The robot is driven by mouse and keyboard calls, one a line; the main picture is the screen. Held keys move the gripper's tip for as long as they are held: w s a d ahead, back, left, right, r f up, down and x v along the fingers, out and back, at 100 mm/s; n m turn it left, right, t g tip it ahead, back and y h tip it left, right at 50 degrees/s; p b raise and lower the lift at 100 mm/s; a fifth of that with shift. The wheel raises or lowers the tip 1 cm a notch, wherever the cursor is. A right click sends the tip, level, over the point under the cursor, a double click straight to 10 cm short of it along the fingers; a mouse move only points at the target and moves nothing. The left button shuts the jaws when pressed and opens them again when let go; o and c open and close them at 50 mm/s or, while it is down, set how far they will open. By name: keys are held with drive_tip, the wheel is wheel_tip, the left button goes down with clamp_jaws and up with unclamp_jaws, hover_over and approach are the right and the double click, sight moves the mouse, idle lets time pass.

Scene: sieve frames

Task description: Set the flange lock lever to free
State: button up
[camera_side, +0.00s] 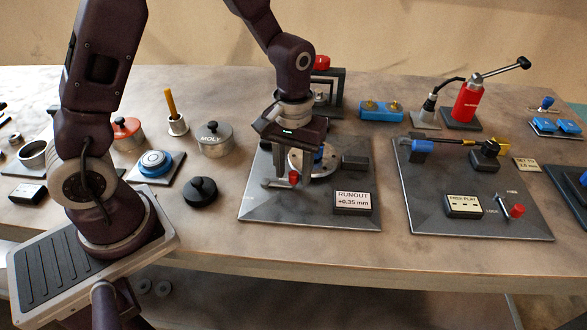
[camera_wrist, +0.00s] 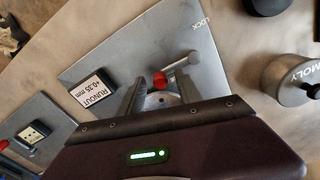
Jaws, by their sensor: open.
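The flange lock lever is a short grey bar with a red knob, on the left grey plate (camera_side: 262,213). Its red knob (camera_side: 293,178) shows just below my gripper (camera_side: 290,150) in the side view. In the wrist view the lever's red knob (camera_wrist: 159,79) lies between the fingertips of my open gripper (camera_wrist: 161,82). Its grey bar runs from the knob up and right, near a LOCK label (camera_wrist: 207,22) at the plate's edge. A round metal flange (camera_side: 318,165) stands behind the knob, partly hidden by my gripper. I cannot tell whether a finger touches the knob.
A RUNOUT +0.35 mm display (camera_side: 353,201) stands on the same plate. The right plate (camera_side: 470,222) carries a FREE PLAY display (camera_side: 463,206) and another red-knobbed lever (camera_side: 516,211). A grey MOLY pot (camera_side: 214,140) and a black knobbed disc (camera_side: 200,191) stand left of the left plate.

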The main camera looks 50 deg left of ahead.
sight(293, 174)
wheel_tip(293, 174, up, 7)
drive_tip(key=shift+f, duration=0.1)
drive_tip(key=s+a+r+m+t, duration=0.1)
drive_tip(key=s+r+m+t, duration=0.1)
drive_tip(key=s+r, duration=0.4)
drive_tip(key=s+r+m+t, duration=0.3)
drive_tip(key=s+r, duration=0.3)
drive_tip(key=s, duration=0.5)
drive_tip(key=shift+s+a+r+m+t, duration=0.2)
drive_tip(key=shift+s+a+m+t, duration=0.1)
drive_tip(key=shift+s+a, duration=0.1)
drive_tip(key=shift+w, duration=0.1)
idle(1.7)
